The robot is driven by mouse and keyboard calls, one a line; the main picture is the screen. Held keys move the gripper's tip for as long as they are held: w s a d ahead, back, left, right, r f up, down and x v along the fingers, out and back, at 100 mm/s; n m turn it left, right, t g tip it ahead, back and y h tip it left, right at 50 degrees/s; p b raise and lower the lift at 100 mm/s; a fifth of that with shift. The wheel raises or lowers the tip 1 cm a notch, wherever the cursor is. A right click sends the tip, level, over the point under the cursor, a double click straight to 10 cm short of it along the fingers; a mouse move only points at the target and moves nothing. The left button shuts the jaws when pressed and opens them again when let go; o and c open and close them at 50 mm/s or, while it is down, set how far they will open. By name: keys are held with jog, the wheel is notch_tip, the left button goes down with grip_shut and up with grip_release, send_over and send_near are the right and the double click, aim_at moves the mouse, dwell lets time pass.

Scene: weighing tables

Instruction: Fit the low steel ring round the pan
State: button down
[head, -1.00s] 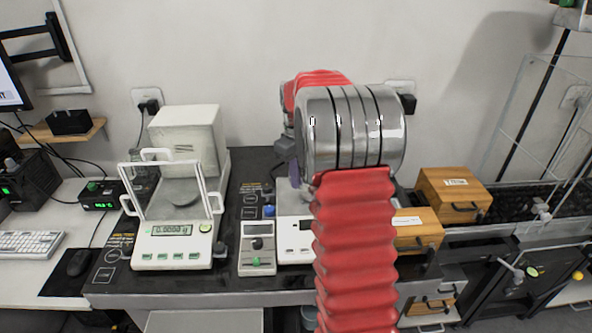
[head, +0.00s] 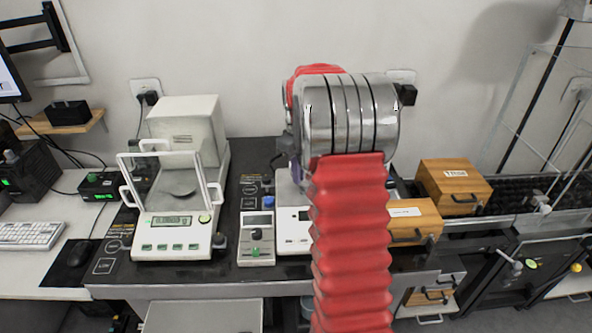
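The white balance (head: 172,236) at the left of the dark bench has a glass front with white handles and a lit display. A round grey pan (head: 180,189) shows inside it, behind the glass. A second white instrument (head: 292,232) is partly covered by my red and steel arm; I cannot see whether it has a pan. I cannot make out the low steel ring anywhere; it may be hidden behind my arm. My gripper is hidden behind the arm too, so I cannot see its fingers or anything in them.
A small control box (head: 256,238) stands between the two instruments. Wooden drawer boxes (head: 454,186) and (head: 412,221) stand to the right of my arm. A keyboard (head: 30,235) and mouse (head: 80,252) lie on the left table. A glass-sided frame stands at the far right.

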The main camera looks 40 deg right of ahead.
aim_at(299, 195)
jog(key=shift+f, duration=1.2)
jog(key=shift+s+f, duration=0.15)
jog(key=shift+f, duration=1)
dwell(0.8)
jog(key=c, duration=1.9)
grip_release()
jog(key=shift+r, duration=0.1)
jog(key=shift+r, duration=0.25)
notch_tip(299, 195, up, 13)
jog(key=shift+a, duration=0.1)
